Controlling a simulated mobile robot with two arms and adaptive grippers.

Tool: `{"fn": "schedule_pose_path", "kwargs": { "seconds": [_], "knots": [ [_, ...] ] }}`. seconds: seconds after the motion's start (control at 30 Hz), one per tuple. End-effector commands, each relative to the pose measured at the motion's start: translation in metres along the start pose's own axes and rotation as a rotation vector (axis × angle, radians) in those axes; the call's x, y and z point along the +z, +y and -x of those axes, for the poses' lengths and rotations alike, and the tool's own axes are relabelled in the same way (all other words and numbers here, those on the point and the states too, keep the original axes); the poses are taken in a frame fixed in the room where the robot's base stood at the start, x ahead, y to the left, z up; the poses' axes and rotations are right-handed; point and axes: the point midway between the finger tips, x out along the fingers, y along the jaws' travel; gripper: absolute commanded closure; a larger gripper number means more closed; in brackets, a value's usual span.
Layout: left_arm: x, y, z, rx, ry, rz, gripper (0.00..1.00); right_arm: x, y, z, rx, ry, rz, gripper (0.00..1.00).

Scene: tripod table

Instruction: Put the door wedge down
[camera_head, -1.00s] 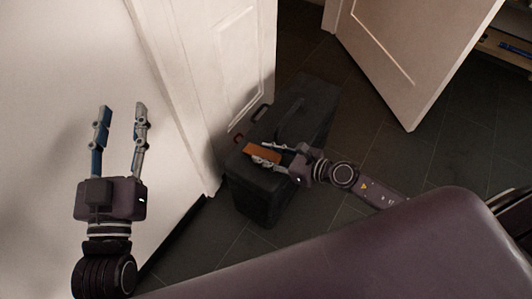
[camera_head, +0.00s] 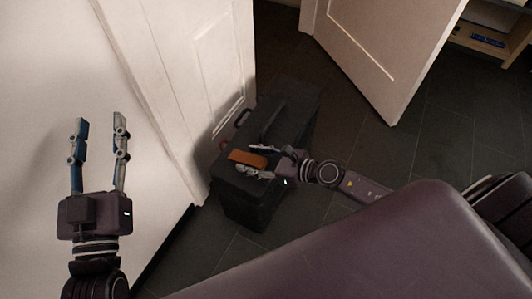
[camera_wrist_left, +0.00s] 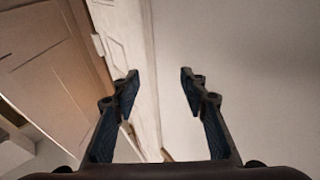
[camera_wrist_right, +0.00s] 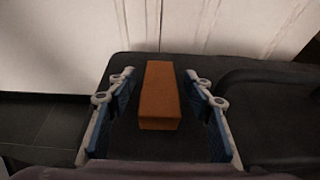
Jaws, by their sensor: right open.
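The door wedge is an orange-brown block (camera_head: 247,159) lying on top of a black case (camera_head: 250,206). In the right wrist view the wedge (camera_wrist_right: 159,96) lies on the dark lid between the two fingers, with a gap on each side. My right gripper (camera_head: 251,161) is open around the wedge, low over the lid. It also shows in the right wrist view (camera_wrist_right: 160,85). My left gripper (camera_head: 101,118) is open and empty, raised in front of the white wall. In the left wrist view its fingers (camera_wrist_left: 160,75) are apart with nothing between them.
The black case stands on the dark tiled floor beside a white panelled door (camera_head: 195,70); its handle (camera_head: 272,122) rises from the lid. Another white door (camera_head: 385,50) stands open behind. A wooden shelf (camera_head: 490,42) is at the top right. Floor right of the case is clear.

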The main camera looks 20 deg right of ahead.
Motion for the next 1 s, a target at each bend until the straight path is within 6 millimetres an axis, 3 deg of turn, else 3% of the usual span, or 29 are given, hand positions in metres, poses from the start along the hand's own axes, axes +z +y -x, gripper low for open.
{"fn": "schedule_pose_path", "kwargs": {
  "seconds": [0.07, 0.23, 0.6, 0.87, 0.97, 1.0],
  "knots": [
    [0.010, -0.002, 0.001, -0.003, -0.053, -0.001, 0.60, 0.003, 0.000, 0.003, 0.000, 0.001, 0.000, 0.53],
    [0.007, -0.001, 0.001, -0.002, -0.028, -0.001, 0.60, -0.002, 0.001, 0.039, 0.001, 0.005, 0.001, 0.53],
    [-0.029, 0.003, 0.002, 0.006, 0.139, 0.004, 0.60, 0.000, 0.001, 0.100, 0.001, 0.002, -0.002, 0.53],
    [-0.038, 0.004, 0.003, 0.008, 0.178, 0.005, 0.60, 0.002, 0.001, 0.118, 0.001, -0.002, -0.005, 0.53],
    [-0.039, 0.004, 0.003, 0.008, 0.182, 0.005, 0.60, 0.016, 0.008, 0.116, 0.001, -0.045, -0.102, 0.53],
    [-0.039, 0.004, 0.003, 0.008, 0.183, 0.005, 0.60, 0.028, 0.014, 0.113, 0.004, -0.084, -0.194, 0.53]
  ]
}}
